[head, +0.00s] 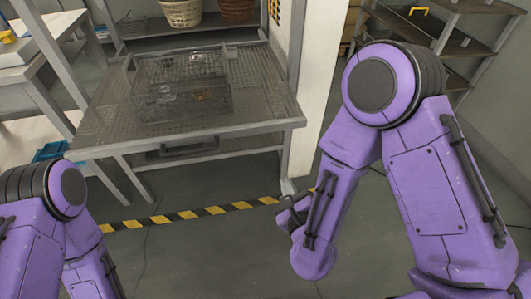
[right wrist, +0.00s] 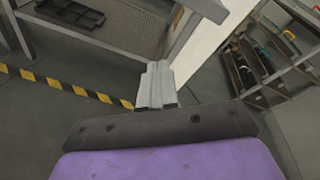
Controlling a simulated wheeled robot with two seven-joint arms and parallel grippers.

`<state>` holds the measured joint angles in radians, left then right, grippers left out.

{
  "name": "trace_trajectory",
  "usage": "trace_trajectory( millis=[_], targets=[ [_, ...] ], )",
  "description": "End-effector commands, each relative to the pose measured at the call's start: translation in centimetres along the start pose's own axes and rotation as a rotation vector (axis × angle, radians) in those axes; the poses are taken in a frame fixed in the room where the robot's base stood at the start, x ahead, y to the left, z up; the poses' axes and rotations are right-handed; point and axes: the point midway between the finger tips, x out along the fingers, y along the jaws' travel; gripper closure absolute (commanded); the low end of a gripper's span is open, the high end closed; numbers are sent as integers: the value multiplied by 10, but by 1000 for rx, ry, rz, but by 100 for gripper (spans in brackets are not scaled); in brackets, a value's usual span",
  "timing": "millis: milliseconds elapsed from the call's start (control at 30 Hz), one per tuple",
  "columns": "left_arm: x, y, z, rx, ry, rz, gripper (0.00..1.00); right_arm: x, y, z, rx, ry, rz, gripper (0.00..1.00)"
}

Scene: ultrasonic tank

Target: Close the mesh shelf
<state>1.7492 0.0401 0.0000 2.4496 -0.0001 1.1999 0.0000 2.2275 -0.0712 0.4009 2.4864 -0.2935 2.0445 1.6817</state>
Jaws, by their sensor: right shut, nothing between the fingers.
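The mesh shelf (head: 95,125) is a grey perforated tray with a solid front edge. It stands pulled out from its rack, its front right corner nearest my right arm. A wire basket holding small glass-like items (head: 180,112) sits on it. My right gripper (head: 287,208) is low in front of the shelf's right corner, below and apart from its front edge. In the right wrist view its fingers (right wrist: 156,82) are together and empty, with the shelf edge beyond them. Only my left arm shows at the lower left; its gripper is out of view.
A white post (head: 308,90) stands right of the shelf. A lower shelf holds a dark tray (head: 188,148). Wicker baskets (head: 181,12) stand behind. A yellow-black floor stripe (head: 185,215) crosses in front. Another rack (head: 462,45) is at the back right. The floor ahead is free.

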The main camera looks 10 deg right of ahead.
Motion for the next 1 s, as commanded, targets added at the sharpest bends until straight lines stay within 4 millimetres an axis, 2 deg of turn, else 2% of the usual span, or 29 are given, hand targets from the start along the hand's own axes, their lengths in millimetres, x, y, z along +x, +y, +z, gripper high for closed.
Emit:
trace_trajectory(
  millis=[33, 100, 233, 367, 467, 500, 533, 800, 1000],
  targets=[
    [18, 2, 7, 0, 0, 0, 58, 4, 6, 8, 169, -69, -28, 100],
    [24, 2, 10, 0, 0, 0, 58, 2, 3, 27, 382, -146, -47, 100],
    [30, 3, 12, 0, 0, 0, 58, 1, -1, 43, 582, -215, -56, 100],
    [46, 4, 19, 0, 1, 0, 58, 12, -2, 44, 611, -225, -61, 100],
    [68, 6, 28, 0, 0, 0, 58, 27, -3, 43, 614, -225, -63, 100],
    [56, 5, 23, 0, 0, 0, 58, 33, -9, 54, 608, -223, -61, 100],
    [54, 5, 22, 0, 0, 0, 58, 40, -10, 56, 607, -221, -61, 100],
    [51, 5, 21, 0, 1, 0, 58, 97, -17, 66, 604, -219, -61, 100],
    [52, 5, 21, 0, 0, 0, 58, 126, -20, 70, 601, -218, -58, 100]
  ],
)
